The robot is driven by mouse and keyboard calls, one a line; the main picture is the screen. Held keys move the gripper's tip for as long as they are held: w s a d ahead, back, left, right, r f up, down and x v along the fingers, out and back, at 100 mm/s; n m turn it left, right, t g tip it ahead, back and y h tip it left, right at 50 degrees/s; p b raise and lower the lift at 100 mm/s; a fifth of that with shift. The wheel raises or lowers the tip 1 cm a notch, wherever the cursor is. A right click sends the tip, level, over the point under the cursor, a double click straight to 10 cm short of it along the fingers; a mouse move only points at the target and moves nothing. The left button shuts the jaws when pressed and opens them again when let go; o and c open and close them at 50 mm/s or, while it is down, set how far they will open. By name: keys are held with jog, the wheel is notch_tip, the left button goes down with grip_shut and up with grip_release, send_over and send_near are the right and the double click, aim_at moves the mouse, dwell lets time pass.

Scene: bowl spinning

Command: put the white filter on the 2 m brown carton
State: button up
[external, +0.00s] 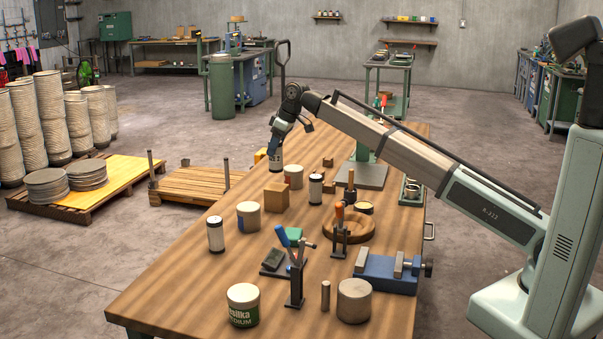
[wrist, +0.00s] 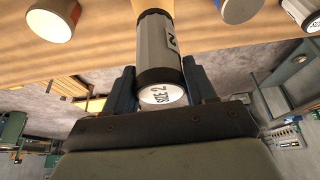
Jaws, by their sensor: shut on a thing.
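My gripper (external: 277,143) is shut on a white filter (external: 275,160) with black ends. In the wrist view the gripper (wrist: 161,84) has a finger on each side of the filter (wrist: 155,50), whose near end reads "SIZE 2". The brown carton (external: 276,198) is a small plain box on the wooden table. In the external view the held filter shows just above and behind the carton, apart from it. The exact gap is hard to judge. I cannot make out the carton clearly in the wrist view.
Two similar white canisters (external: 215,234) (external: 316,190) stand on the table (external: 190,285). Pale round tubs (external: 248,217) (external: 293,176) stand close to the carton. A wooden ring (external: 347,228), toggle clamps (external: 296,275) and a blue vise (external: 388,270) are nearer. The front left of the table is clear.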

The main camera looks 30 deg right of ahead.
aim_at(276, 161)
jog(key=shift+f, duration=2.8)
jog(key=shift+f, duration=0.1)
jog(key=o, duration=1.1)
jog(key=v, duration=1.2)
